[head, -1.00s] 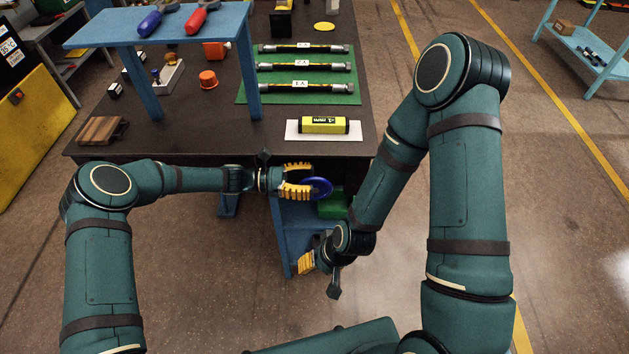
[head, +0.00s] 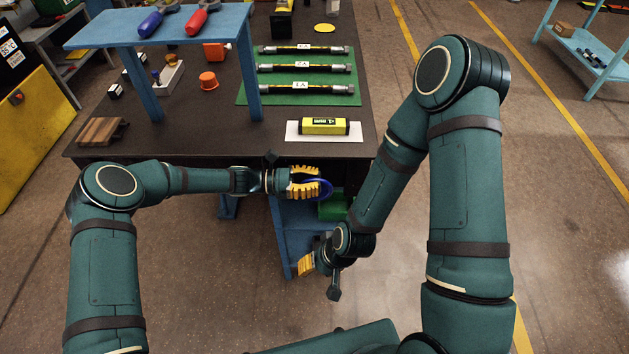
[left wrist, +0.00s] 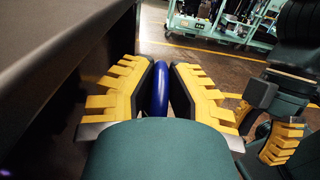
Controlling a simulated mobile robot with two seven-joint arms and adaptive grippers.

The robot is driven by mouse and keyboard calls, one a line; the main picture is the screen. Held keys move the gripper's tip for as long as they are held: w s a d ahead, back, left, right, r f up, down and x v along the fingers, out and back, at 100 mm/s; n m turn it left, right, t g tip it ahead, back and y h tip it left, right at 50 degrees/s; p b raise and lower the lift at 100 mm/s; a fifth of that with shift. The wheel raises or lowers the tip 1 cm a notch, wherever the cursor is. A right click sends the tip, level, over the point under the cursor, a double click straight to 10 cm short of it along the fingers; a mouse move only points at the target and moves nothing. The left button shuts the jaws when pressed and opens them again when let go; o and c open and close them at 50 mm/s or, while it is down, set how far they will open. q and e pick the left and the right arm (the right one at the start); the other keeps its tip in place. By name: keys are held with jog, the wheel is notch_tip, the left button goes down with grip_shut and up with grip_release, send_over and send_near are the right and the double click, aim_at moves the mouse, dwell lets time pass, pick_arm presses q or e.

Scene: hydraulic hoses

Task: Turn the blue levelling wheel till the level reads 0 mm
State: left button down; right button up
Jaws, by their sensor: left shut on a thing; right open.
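The blue levelling wheel (head: 328,189) is at the front of the workbench, below its top edge. My left gripper (head: 308,183) is shut on the wheel's rim. In the left wrist view the blue rim (left wrist: 160,90) stands between the two yellow-padded fingers, and the rest of the wheel is hidden. The yellow level (head: 324,126) lies on a white plate (head: 367,131) near the bench's front edge; its small "mm" figure is too blurred to read surely. My right gripper (head: 306,265) hangs lower, open and empty, apart from the wheel.
A blue bench leg panel (head: 291,238) and a green block (head: 333,207) are close to the wheel. Several hoses lie on a green mat (head: 246,95) behind the level. A blue raised shelf (head: 110,37) stands at the left. The floor in front is clear.

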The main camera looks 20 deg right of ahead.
pick_arm(q)
jog(key=h, duration=0.2)
jog(key=a+g+h, duration=0.1)
jog(key=h, duration=0.2)
jog(key=shift+w+a+f+g, duration=0.15)
jog(key=shift+w+f+g, duration=0.05)
jog(key=shift+g, duration=0.1)
jog(key=c, duration=0.9)
grip_release()
jog(key=shift+c, duration=0.2)
jog(key=shift+f, duration=0.1)
jog(key=v, duration=1.2)
jog(key=shift+f, duration=0.1)
jog(key=shift+s, duration=0.1)
